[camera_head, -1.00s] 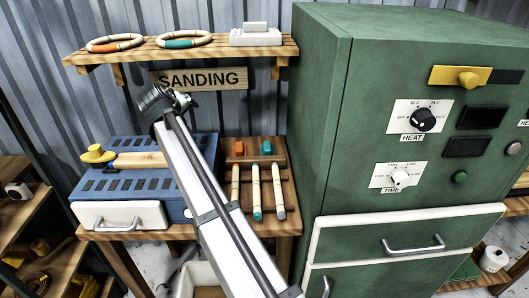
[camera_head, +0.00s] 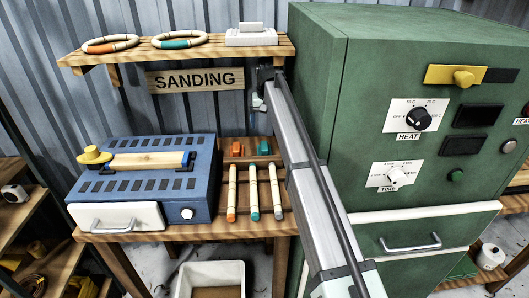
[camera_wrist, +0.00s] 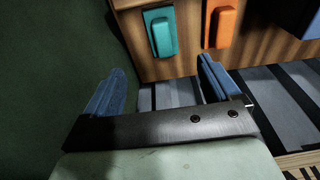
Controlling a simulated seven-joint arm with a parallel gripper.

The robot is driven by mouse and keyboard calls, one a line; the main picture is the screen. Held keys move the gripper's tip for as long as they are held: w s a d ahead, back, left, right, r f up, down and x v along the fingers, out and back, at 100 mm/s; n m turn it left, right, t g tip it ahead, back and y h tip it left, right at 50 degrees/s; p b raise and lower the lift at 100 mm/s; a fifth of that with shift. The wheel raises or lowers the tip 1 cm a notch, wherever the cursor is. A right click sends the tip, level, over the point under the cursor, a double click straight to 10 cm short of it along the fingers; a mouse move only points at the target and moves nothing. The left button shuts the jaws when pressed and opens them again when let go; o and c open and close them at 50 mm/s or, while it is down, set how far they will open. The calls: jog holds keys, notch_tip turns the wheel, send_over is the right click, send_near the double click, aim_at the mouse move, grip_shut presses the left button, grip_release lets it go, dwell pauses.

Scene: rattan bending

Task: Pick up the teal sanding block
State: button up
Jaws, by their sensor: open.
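The teal sanding block (camera_head: 264,147) rests at the back of the wooden rack, just right of an orange sanding block (camera_head: 236,149). In the wrist view the teal block (camera_wrist: 161,34) lies beyond the gap between my fingers, with the orange block (camera_wrist: 222,26) to its right. My gripper (camera_wrist: 160,72) is open and empty, with its two blue fingers apart. In the head view my gripper (camera_head: 258,92) is below the shelf, above and behind the blocks. It does not touch the teal block.
The green heating cabinet (camera_head: 324,60) stands close on the right of my gripper. The wooden shelf (camera_head: 200,52) with rings is above. Several rattan sticks (camera_head: 254,193) lie in front of the blocks. A blue sanding machine (camera_head: 202,165) is at left, a white bin (camera_head: 212,270) below.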

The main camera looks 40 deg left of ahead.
aim_at(265, 145)
jog(key=f, duration=0.5)
jog(key=a+f, duration=0.1)
jog(key=f, duration=0.1)
jog(key=shift+w+f, duration=0.4)
jog(key=shift+w+a+f, duration=0.1)
jog(key=shift+a+f, duration=0.1)
jog(key=shift+f, duration=0.65)
jog(key=shift+w+a+f, duration=0.1)
jog(key=shift+a+f, duration=0.05)
jog(key=shift+f, duration=0.7)
jog(key=shift+w+a+f, duration=0.1)
jog(key=shift+a+f, duration=0.1)
jog(key=shift+f, duration=0.65)
jog(key=shift+c, duration=0.3)
jog(key=c, duration=1.1)
jog(key=shift+r, duration=0.15)
jog(key=shift+c, duration=0.2)
jog(key=r, duration=0.7)
jog(key=shift+s+d, duration=0.25)
jog(key=shift+s, duration=0.15)
jog(key=s+d, duration=0.7)
jog(key=s, duration=0.5)
jog(key=s+d, duration=0.8)
jog(key=s, duration=0.5)
jog(key=s+d, duration=0.7)
jog(key=s, duration=0.6)
jog(key=shift+d+f, duration=0.15)
jog(key=shift+d, duration=0.2)
